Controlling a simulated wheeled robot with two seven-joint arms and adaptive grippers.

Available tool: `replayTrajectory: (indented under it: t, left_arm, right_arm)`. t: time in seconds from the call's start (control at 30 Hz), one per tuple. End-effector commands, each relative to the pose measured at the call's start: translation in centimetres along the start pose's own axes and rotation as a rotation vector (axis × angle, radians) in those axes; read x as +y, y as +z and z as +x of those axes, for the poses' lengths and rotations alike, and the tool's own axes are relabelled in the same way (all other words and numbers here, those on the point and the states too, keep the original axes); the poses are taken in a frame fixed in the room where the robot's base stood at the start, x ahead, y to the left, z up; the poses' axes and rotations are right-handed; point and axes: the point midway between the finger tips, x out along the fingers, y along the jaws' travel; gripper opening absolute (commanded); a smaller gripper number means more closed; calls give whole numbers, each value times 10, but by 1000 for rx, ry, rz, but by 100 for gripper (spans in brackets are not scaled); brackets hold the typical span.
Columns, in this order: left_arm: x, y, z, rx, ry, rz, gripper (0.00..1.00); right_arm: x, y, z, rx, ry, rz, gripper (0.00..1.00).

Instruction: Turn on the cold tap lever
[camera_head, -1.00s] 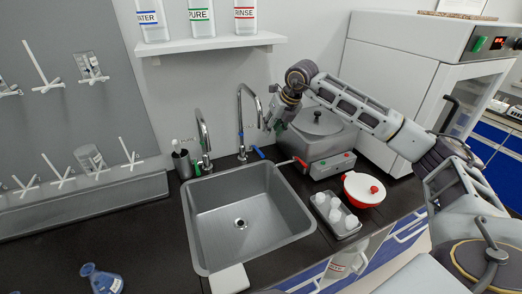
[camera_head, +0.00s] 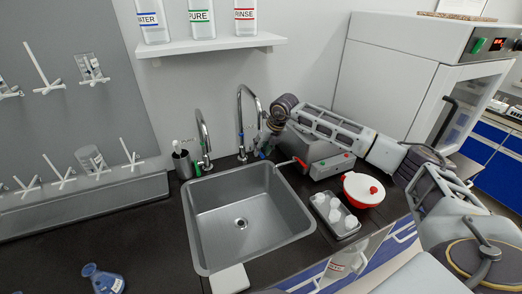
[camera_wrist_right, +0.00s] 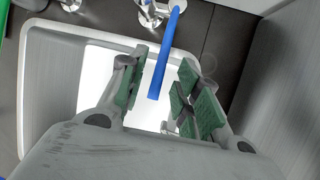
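The cold tap lever is a blue bar; the right wrist view shows it best (camera_wrist_right: 165,55). It sticks out from the chrome tap base (camera_wrist_right: 150,12), with its free end between my finger pads. My right gripper (camera_wrist_right: 166,92) is open around the lever, with gaps visible on both sides. In the head view my right gripper (camera_head: 261,147) is low beside the right, tall curved tap (camera_head: 240,115), behind the sink, and largely covers the lever. My left gripper is not in view.
The grey sink (camera_head: 200,225) lies in front of the taps. A second tap (camera_head: 203,135) with green parts stands to the left. A grey lidded bath (camera_head: 320,145), a red-and-white pot (camera_head: 362,188) and a bottle tray (camera_head: 345,233) stand to the right, near my right arm.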

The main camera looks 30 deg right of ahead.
Motion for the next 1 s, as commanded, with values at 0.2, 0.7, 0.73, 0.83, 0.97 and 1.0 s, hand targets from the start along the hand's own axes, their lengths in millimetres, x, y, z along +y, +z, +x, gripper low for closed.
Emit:
replayTrajectory:
  t: [0.2, 0.7, 0.73, 0.83, 0.97, 1.0]
  left_arm:
    - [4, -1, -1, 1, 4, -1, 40]
    - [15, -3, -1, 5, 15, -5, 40]
    - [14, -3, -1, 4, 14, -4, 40]
    - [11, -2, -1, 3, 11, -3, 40]
    - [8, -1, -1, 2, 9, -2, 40]
    - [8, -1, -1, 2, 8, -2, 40]
  right_arm:
    - [0, 0, 14, 0, -1, -1, 33]
    - [0, 0, 16, 0, -1, -1, 12]
    - [0, 0, 16, 0, -1, -1, 8]
    - [0, 0, 16, 0, -1, -1, 0]
    - [0, 0, 16, 0, -1, -1, 0]
    - [0, 0, 16, 0, -1, -1, 0]
